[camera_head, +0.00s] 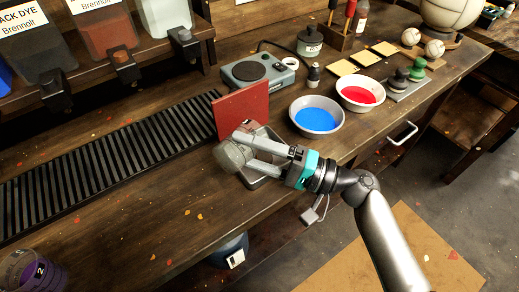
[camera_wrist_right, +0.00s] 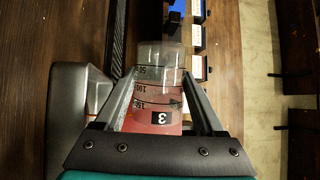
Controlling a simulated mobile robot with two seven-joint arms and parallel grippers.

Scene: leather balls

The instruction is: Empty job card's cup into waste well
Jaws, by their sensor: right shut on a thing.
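My right gripper (camera_head: 245,152) is shut on a clear cup (camera_head: 231,154), one finger on either side. No job card can be made out for certain. My left gripper is not in view.
A red upright panel (camera_head: 242,110) stands just behind the cup. Bowls of blue (camera_head: 316,118) and red (camera_head: 360,94) stand to the right. A striped grate (camera_head: 100,150) lies left under dispensers. A purple cup marked 2 (camera_head: 35,270) stands front left. Bench between is clear.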

